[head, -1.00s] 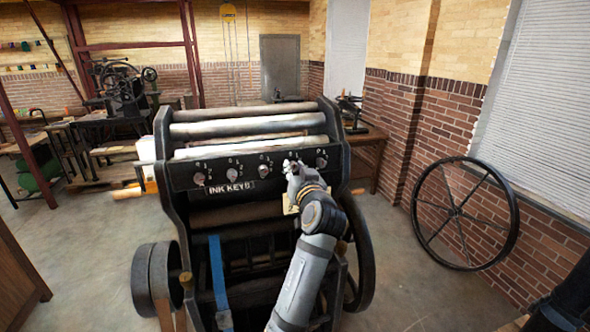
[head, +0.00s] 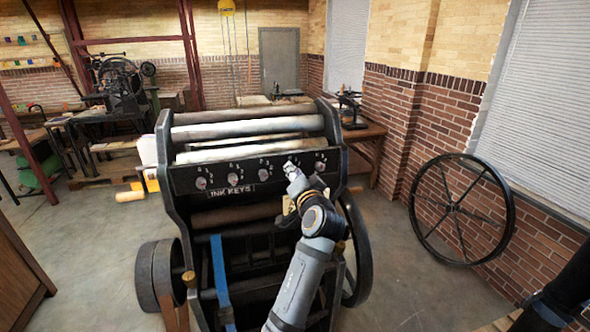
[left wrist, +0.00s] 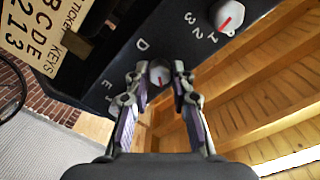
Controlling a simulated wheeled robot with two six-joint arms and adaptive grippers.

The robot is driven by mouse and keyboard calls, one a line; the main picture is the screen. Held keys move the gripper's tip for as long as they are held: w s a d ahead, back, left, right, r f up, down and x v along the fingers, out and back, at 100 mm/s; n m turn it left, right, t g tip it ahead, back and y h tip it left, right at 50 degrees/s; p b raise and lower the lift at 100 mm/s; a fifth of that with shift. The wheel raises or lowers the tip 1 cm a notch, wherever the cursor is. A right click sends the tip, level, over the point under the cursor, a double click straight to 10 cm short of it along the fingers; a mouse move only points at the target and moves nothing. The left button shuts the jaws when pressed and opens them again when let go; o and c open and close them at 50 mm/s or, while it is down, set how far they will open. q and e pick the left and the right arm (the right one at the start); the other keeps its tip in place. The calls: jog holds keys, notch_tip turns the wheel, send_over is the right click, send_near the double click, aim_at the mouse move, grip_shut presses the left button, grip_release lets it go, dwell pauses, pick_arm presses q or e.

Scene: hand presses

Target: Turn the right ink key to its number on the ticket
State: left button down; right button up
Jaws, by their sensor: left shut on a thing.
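A row of ink keys sits on the black INK KEYS panel (head: 258,178) of the press. My left gripper (head: 291,170) is at the fourth key from the left and hides it in the head view. In the left wrist view this grey knob, the D key (left wrist: 159,72), lies between the fingers of my left gripper (left wrist: 160,80), which are shut on it. It has a red pointer mark; its number marks are hidden. The C key (left wrist: 229,16) shows a red pointer and numbers. The ticket (left wrist: 42,35) shows letters B, C, D, E and digits 2, 1, 3, partly cut off.
The rightmost key (head: 320,166) is close to my gripper. Rollers (head: 250,127) lie above the panel, and a flywheel (head: 355,250) is at the press's right side. A large spoked wheel (head: 462,212) leans on the brick wall. The floor between them is clear.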

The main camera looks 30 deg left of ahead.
pick_arm(q)
jog(key=shift+f+m, duration=0.15)
jog(key=shift+m, duration=0.35)
jog(key=c, duration=1.1)
grip_release()
jog(key=shift+a, duration=0.1)
jog(key=shift+c, duration=0.2)
notch_tip(320, 180, up, 10)
